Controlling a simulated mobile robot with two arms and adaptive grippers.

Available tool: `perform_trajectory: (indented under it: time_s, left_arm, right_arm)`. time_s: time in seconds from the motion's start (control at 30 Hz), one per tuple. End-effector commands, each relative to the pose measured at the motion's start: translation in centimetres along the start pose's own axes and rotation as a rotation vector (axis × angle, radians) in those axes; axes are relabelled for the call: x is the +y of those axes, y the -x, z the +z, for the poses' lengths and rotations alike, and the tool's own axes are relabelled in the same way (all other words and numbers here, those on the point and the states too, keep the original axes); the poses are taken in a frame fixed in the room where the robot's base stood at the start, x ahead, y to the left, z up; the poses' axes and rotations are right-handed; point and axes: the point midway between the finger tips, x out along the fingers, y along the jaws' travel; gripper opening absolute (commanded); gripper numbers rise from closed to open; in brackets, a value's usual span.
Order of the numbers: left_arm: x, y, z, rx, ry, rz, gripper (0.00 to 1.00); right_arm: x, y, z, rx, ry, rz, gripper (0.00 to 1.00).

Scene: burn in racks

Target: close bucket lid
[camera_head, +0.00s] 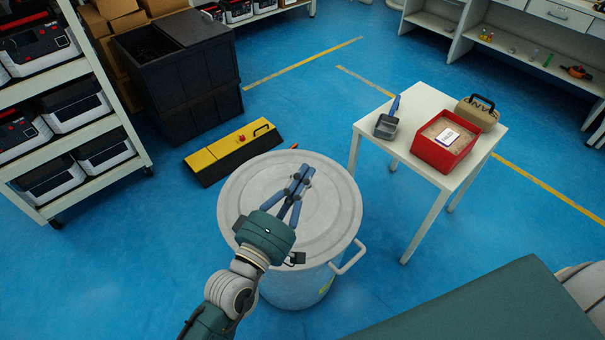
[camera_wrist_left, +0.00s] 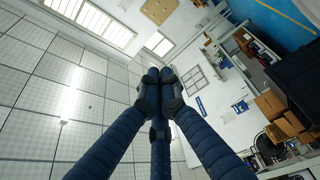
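A round grey lid (camera_head: 335,215) lies over the top of the grey metal bucket (camera_head: 290,290). It looks flat on the rim, but I cannot tell if it is fully seated. The bucket has a side handle (camera_head: 350,260) at its right and a yellow mark low on its front. My left gripper (camera_head: 303,173) is over the lid, its blue fingers drawn together and empty; I cannot tell whether they touch the lid. In the left wrist view the finger tips (camera_wrist_left: 155,77) meet, with ceiling and walls behind. My right gripper is not in view.
A white table (camera_head: 410,155) at right holds a red sand box (camera_head: 446,142), a dustpan (camera_head: 387,125) and a tan case (camera_head: 477,113). Behind the bucket are a yellow-black box (camera_head: 225,150) and a black crate (camera_head: 185,85). A rack (camera_head: 105,120) stands left. Blue floor is clear between.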

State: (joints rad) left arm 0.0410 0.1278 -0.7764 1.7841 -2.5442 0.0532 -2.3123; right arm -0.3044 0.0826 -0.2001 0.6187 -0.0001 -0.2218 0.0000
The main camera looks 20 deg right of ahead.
Motion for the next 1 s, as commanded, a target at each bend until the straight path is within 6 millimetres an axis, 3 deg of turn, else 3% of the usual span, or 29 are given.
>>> perform_trajectory:
  time_s: [0.17, 0.27, 0.7, 1.0]
  left_arm:
    - [-0.1, 0.6, 0.0, 0.0, 0.0, -0.002, 0.0]
    - [-0.2, 2.0, 0.0, -0.001, 0.0, -0.003, 0.0]
    - [-0.1, 10.6, 0.1, -0.002, -0.001, -0.003, 0.0]
    - [0.0, 12.1, 0.0, 0.0, 0.0, 0.0, 0.0]
  right_arm:
    - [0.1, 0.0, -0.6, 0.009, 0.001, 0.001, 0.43]
    - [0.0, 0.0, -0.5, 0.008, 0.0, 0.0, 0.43]
    - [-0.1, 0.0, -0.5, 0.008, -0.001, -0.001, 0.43]
    - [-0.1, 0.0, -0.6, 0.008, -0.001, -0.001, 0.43]
